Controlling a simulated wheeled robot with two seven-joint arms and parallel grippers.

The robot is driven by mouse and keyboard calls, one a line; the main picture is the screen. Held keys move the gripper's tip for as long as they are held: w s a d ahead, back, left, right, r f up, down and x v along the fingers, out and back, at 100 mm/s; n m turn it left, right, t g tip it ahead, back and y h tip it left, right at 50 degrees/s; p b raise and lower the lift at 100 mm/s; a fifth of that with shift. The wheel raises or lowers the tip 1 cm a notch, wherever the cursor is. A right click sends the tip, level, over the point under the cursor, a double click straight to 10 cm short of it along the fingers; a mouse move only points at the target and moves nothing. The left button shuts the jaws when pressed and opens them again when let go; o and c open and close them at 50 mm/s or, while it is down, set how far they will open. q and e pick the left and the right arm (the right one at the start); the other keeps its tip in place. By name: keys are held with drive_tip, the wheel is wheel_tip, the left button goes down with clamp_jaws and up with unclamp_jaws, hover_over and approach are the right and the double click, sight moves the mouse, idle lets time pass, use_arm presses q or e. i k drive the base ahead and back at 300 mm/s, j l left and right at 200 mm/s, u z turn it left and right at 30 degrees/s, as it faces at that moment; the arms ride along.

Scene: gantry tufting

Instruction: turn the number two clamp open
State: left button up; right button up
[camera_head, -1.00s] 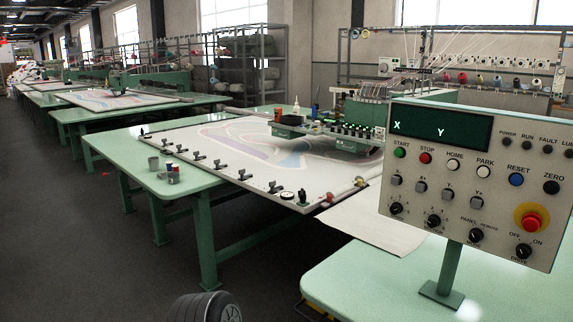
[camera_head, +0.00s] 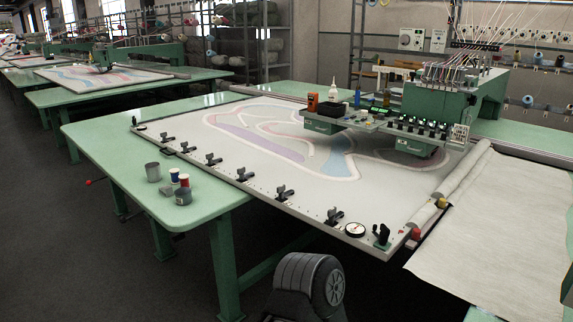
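A row of several black clamps runs along the front edge of the white tufting frame (camera_head: 160,127). One clamp (camera_head: 333,216) is near the right end, another (camera_head: 285,192) to its left, and one (camera_head: 244,174) further left. More follow toward the far left corner, such as a small one (camera_head: 167,138). Their number marks are too small to read, so I cannot tell which is number two. I cannot clearly tell the clamps' open or closed state. Neither of my grippers is in view.
Grey cups (camera_head: 153,172) and spools (camera_head: 184,180) stand on the green table (camera_head: 110,155). A round gauge (camera_head: 355,230) is on the frame's right corner. A green tufting head (camera_head: 440,103) sits over the cloth. Dark floor is open at left.

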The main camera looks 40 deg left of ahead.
sight(281, 190)
drive_tip(key=i+j, duration=0.1)
drive_tip(key=j, duration=0.35)
drive_tip(key=i+j, duration=0.1)
drive_tip(key=j, duration=0.35)
drive_tip(key=i+j, duration=0.15)
drive_tip(key=j, duration=0.35)
drive_tip(key=i+j, duration=0.1)
drive_tip(key=j, duration=0.35)
drive_tip(key=i+j, duration=0.1)
drive_tip(key=j, duration=0.35)
